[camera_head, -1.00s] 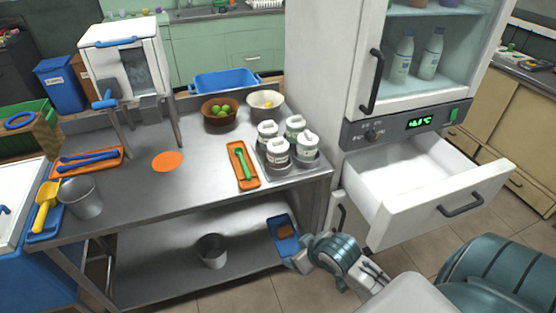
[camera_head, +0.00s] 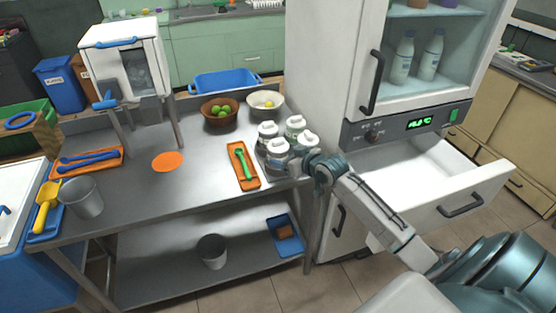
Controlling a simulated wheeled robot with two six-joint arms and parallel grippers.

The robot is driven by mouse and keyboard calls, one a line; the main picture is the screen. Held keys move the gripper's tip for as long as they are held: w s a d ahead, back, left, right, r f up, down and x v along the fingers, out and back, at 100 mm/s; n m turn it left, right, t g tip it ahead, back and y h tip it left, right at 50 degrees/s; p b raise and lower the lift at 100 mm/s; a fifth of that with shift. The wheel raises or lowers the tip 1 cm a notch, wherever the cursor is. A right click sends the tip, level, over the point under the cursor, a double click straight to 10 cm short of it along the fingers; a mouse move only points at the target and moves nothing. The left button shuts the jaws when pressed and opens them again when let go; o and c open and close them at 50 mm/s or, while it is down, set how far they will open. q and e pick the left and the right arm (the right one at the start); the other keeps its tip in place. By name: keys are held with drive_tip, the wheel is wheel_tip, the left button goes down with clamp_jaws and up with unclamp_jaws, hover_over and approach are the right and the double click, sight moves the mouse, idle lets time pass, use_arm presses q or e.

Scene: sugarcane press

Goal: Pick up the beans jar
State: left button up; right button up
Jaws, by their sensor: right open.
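Several white jars with labels, such as the front-left jar (camera_head: 277,147), stand together on a grey metal tray (camera_head: 262,166) at the right end of the steel table. The labels are too small to read, so I cannot tell which is the beans jar. My right gripper (camera_head: 289,164) is open at the front of the tray, close against the front jars, and hides their lower parts. I cannot tell whether it touches a jar. My left gripper is not in view.
An orange tray with a green tool (camera_head: 243,165) lies just left of the jars. A brown bowl of green fruit (camera_head: 220,113) and a pale bowl (camera_head: 265,103) stand behind. An open white drawer (camera_head: 430,185) juts out to the right.

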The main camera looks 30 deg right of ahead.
drive_tip(key=shift+p+x, duration=0.6)
drive_tip(key=shift+x, duration=2.3)
drive_tip(key=shift+s+d+f, duration=0.1)
drive_tip(key=shift+d, duration=0.05)
drive_tip(key=c, duration=1)
